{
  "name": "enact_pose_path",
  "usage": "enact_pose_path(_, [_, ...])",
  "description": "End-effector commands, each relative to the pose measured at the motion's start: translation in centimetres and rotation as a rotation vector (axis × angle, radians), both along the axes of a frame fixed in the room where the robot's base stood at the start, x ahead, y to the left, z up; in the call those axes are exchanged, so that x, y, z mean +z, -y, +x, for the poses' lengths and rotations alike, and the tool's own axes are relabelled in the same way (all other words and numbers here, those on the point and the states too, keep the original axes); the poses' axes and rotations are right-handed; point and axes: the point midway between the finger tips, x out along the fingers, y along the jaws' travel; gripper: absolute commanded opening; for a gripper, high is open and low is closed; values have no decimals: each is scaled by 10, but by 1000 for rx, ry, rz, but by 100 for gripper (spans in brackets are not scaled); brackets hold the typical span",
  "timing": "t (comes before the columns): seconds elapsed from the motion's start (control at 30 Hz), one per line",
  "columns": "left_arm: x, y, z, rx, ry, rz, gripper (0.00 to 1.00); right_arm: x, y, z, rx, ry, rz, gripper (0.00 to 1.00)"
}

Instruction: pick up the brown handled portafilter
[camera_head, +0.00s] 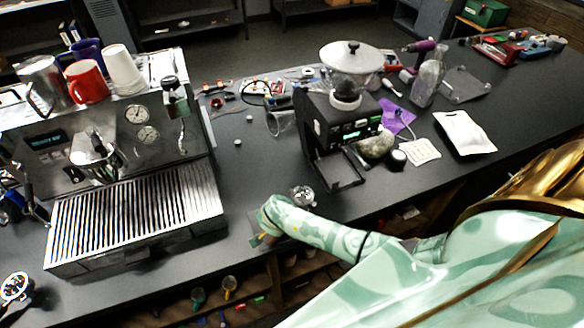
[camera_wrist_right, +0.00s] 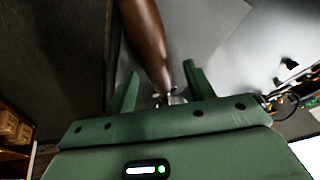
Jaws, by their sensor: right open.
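The brown handle (camera_wrist_right: 148,40) of a portafilter shows in the right wrist view. It runs from the top edge down to its narrow end, which lies between the fingers of my right gripper (camera_wrist_right: 160,72). The fingers are open, one on each side, with gaps to the handle. In the head view my right gripper (camera_head: 266,236) is low over the counter's front edge, its fingers mostly hidden. A round metal basket (camera_head: 303,195) lies just beyond my right wrist; I cannot tell whether it belongs to the brown handle. My left gripper is not in view.
A steel espresso machine (camera_head: 135,215) stands at left, with cups on top. A black grinder (camera_head: 340,130) stands beyond my right arm. Another round metal piece (camera_head: 14,288) lies at the lower left.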

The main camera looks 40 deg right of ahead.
Motion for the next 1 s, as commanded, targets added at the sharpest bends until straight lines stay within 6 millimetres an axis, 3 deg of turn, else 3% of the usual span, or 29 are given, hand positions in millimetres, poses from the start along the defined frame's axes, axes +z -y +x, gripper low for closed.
enact_pose_path(0.13, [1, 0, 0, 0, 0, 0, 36, 1, 0, 0, -1, 1, 1, 53])
enact_pose_path(0.17, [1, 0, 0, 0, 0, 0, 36, 1, 0, 0, -1, 1, 1, 48])
enact_pose_path(0.33, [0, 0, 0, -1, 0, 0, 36, 1, 0, 0, -1, 1, 1, 0])
enact_pose_path(0.77, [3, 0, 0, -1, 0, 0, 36, 8, 0, 1, 0, 4, 0, 0])
enact_pose_path(1.0, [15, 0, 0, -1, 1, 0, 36, 47, -8, -6, 2, 5, 2, 0])
